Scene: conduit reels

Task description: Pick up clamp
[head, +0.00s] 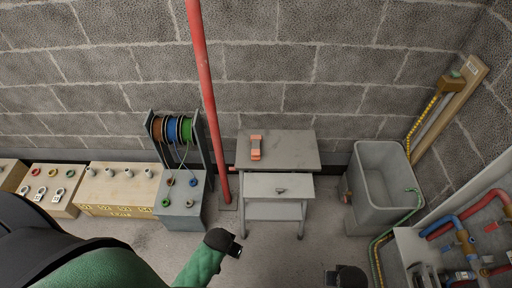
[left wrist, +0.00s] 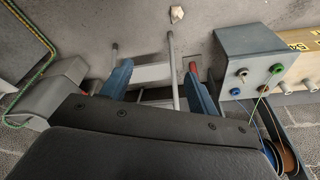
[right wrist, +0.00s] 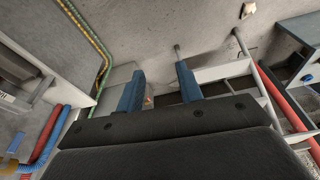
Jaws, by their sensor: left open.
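An orange-red clamp (head: 256,148) with a grey part lies on the top of a grey work table (head: 295,150), towards its left side. My left gripper (head: 237,250) is in front of the table, lower in the head view and away from the clamp. In the left wrist view its two blue fingers (left wrist: 161,82) are apart with nothing held. My right gripper (head: 346,277) is at the bottom edge of the head view, right of the left one. In the right wrist view its fingers (right wrist: 159,80) are apart and empty. I cannot make out the clamp in either wrist view.
A red vertical pipe (head: 208,100) stands just left of the table. A rack of cable reels (head: 172,130) and a grey box (head: 182,216) are further left. A grey tub (head: 382,170) stands right of the table. Bare floor lies in front of the table.

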